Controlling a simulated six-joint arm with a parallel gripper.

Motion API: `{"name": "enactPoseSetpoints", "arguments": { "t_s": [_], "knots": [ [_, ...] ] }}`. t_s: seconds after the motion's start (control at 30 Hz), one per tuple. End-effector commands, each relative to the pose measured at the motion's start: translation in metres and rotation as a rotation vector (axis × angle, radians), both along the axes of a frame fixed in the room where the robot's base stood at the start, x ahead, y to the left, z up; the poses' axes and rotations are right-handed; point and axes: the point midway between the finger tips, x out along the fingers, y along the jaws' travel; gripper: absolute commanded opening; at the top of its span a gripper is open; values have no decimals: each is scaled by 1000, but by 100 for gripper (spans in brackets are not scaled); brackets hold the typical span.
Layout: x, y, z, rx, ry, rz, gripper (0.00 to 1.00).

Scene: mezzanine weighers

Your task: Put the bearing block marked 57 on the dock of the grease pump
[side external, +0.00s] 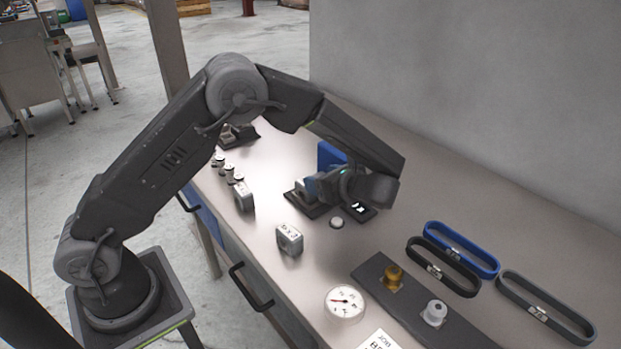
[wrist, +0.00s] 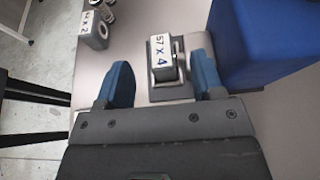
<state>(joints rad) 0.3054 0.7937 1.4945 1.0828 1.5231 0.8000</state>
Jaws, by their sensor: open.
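The bearing block marked 57 (wrist: 164,56) shows in the wrist view as a grey block with a white "57 X 4" label. It appears to sit in a metal-edged dock on a dark plate (wrist: 170,93), beside a big blue box-shaped body (wrist: 262,40). My gripper (wrist: 161,63) is open, with one blue finger on each side of the block and visible gaps to it. In the side view my gripper (side external: 318,186) is low over the dark plate (side external: 311,209), in front of the blue body (side external: 330,154). There the gripper mostly hides the block.
Two other labelled blocks (side external: 289,239) (side external: 243,196) stand near the bench's front edge. A round gauge (side external: 344,302), a dark board (side external: 378,272) with brass and silver fittings, and several belts (side external: 462,248) lie at right. Small metal parts (side external: 228,170) stand at left.

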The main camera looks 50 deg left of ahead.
Motion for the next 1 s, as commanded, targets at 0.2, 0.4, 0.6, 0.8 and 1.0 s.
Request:
{"name": "enactPoseSetpoints", "arguments": {
  "t_s": [0.2,0.4,0.6,0.8,1.0],
  "knots": [
    [-1,-38,15,-1,2,0,62],
    [-1,-53,21,0,3,2,62],
    [-4,-53,27,-19,-10,15,62],
    [-32,-36,66,-203,-164,132,62],
    [-89,-21,110,-486,-422,344,62]
  ]
}}
